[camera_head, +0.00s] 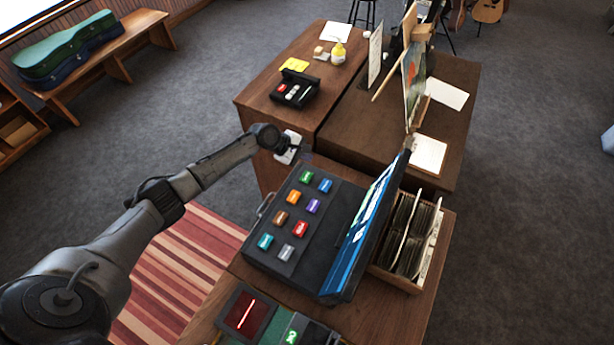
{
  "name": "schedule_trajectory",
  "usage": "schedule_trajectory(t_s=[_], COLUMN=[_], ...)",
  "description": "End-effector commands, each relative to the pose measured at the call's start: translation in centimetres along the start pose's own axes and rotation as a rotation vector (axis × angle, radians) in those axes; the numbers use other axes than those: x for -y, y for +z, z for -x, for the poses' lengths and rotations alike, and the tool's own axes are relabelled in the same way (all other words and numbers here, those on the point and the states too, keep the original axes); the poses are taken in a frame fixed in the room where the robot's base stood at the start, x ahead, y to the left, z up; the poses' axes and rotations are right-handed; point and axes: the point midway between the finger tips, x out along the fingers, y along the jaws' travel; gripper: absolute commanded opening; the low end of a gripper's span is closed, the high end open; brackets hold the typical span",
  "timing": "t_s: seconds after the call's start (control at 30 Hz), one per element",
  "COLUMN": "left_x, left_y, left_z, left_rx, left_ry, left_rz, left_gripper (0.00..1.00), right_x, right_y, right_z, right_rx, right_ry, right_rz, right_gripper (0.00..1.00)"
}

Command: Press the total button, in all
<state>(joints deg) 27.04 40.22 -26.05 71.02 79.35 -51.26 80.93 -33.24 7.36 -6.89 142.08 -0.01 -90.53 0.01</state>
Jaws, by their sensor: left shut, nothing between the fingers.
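The cash register (262,256) stands on the wooden counter, with two columns of coloured buttons on its sloped black panel. They include a green button (306,177), a blue button (325,185), an orange button (293,196), a purple button (313,206), a red button (300,229) and a grey button (285,252). Their labels are too small to read, so I cannot tell which is total. My left gripper (304,155) is shut and empty, just beyond the panel's far edge, near the green button. I cannot tell its height above the panel. My right gripper is not in view.
The register's raised screen (368,220) borders the panel on the right, with a wooden crate of records (388,277) behind it. A red-screened device (246,312) sits at the near end. A black tray (296,92) lies on the far desk (268,84).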

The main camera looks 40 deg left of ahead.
Motion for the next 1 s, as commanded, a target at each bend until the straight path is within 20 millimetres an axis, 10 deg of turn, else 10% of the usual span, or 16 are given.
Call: schedule_trajectory(t_s=[1.0], left_x=[1.1], left_y=[-0.9], left_z=[-1.4], left_rx=[0.0], left_ry=[-0.002], left_rz=[0.072], left_gripper=[0.0], right_x=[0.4], right_y=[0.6], right_z=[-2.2], right_rx=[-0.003], right_ry=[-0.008], right_rz=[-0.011], right_gripper=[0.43])
